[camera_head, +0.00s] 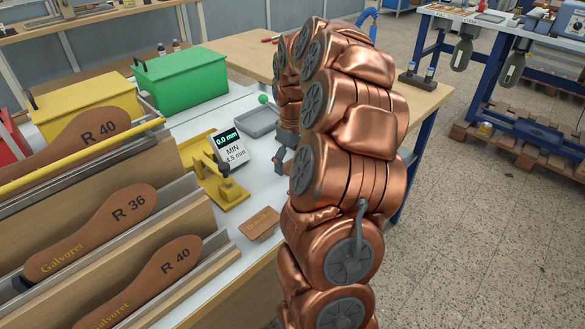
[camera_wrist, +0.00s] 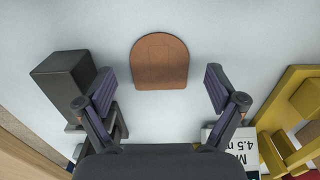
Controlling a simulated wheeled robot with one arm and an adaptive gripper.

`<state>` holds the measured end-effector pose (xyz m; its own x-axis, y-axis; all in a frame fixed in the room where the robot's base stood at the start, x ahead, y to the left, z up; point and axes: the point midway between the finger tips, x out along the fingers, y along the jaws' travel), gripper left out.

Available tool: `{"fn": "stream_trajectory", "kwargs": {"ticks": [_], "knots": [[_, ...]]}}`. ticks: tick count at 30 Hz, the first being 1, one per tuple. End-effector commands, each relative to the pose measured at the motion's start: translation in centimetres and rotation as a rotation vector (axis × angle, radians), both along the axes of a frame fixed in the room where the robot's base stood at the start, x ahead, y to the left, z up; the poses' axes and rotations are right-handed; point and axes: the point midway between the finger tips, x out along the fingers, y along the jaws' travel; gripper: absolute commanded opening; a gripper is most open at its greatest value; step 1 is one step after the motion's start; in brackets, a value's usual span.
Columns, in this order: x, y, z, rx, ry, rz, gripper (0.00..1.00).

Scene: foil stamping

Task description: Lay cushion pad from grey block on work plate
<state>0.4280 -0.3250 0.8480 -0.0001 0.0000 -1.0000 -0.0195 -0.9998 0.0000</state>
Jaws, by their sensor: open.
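In the wrist view a brown pad (camera_wrist: 160,62), rounded at the top and straight at the lower edge, lies flat on a pale surface. My gripper (camera_wrist: 160,80) is open, with its fingers spread left and right of the pad and nothing between them. A dark grey block (camera_wrist: 65,76) stands left of the pad, beside the left finger; the pad is apart from it. In the head view my arm hides most of the gripper and this spot. I cannot tell whether the pale surface is the work plate or the table top.
A yellow gauge stand (camera_head: 222,187) with a display (camera_head: 231,146) stands on the white table. A grey tray (camera_head: 258,121), a small brown piece (camera_head: 260,223), a green box (camera_head: 182,78) and a yellow box (camera_head: 85,103) are nearby. Insoles stand in a rack at left.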

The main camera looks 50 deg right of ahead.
Motion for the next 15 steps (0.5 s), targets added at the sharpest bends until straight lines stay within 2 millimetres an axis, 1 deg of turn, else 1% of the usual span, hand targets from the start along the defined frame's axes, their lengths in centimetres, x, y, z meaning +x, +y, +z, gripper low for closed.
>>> {"fn": "stream_trajectory", "kwargs": {"ticks": [15], "knots": [[0.02,0.0,-0.48,0.0,0.0,0.0,0.94]]}}
